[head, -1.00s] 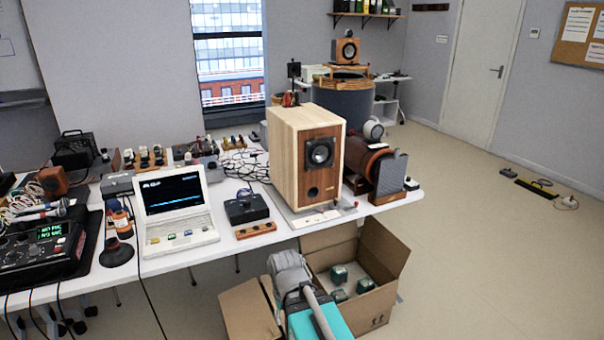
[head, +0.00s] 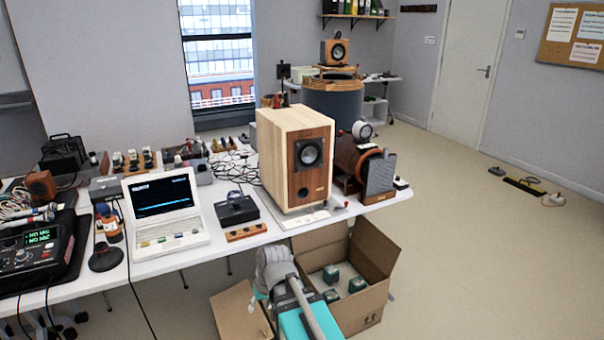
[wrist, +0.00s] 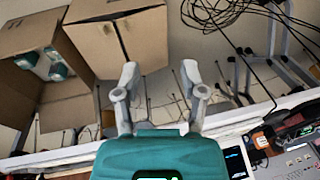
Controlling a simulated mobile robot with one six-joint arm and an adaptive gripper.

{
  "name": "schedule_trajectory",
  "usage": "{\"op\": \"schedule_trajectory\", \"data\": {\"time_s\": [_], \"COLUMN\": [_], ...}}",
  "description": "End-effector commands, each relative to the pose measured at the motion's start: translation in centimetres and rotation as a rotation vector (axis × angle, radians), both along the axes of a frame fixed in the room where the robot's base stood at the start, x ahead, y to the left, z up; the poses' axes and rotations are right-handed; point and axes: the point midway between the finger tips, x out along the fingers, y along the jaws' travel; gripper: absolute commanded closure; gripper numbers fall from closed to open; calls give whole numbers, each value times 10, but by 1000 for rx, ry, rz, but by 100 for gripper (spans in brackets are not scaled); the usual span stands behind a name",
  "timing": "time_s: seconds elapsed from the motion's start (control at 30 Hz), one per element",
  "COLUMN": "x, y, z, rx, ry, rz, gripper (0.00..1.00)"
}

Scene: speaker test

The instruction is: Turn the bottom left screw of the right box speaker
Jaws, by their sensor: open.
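A pale wood box speaker (head: 284,146) with a darker front stands upright on the right part of the white table in the head view. Its front has a black-framed round driver (head: 309,153) and a small round hole below. The screws are too small to make out. A smaller wooden speaker (head: 334,52) stands far back on a round stand. My gripper (wrist: 160,80) is open and empty in the wrist view, its two grey fingers apart over floor and cables beside the table edge. In the head view my arm hangs in front of the table, below the speaker, and hides the fingers.
An open cardboard box (head: 365,305) with several green-topped items stands on the floor right of my arm. A laptop (head: 163,212), a black box (head: 237,210) and an orange strip (head: 246,232) lie left of the speaker. A dark cylindrical device (head: 350,160) stands close on its right.

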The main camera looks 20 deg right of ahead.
Motion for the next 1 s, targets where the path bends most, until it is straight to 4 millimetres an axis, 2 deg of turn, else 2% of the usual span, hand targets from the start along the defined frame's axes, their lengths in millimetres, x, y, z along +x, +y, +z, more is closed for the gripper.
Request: {"op": "schedule_trajectory", "data": {"time_s": [0.03, 0.27, 0.47, 0.57, 0.7, 0.9, 1.0], "x": [17, 91, 151, 177, 205, 225, 227], "y": [-2, -21, -65, -97, -152, -232, -260], "z": [4, 36, 79, 102, 134, 166, 175], "rx": [47, 289, 459, 527, 599, 660, 674], "ry": [-43, -314, -574, -704, -877, -1066, -1122], "rz": [-10, -86, -216, -303, -446, -649, -724], "gripper": [46, 46, 46, 46, 46, 46, 46]}}
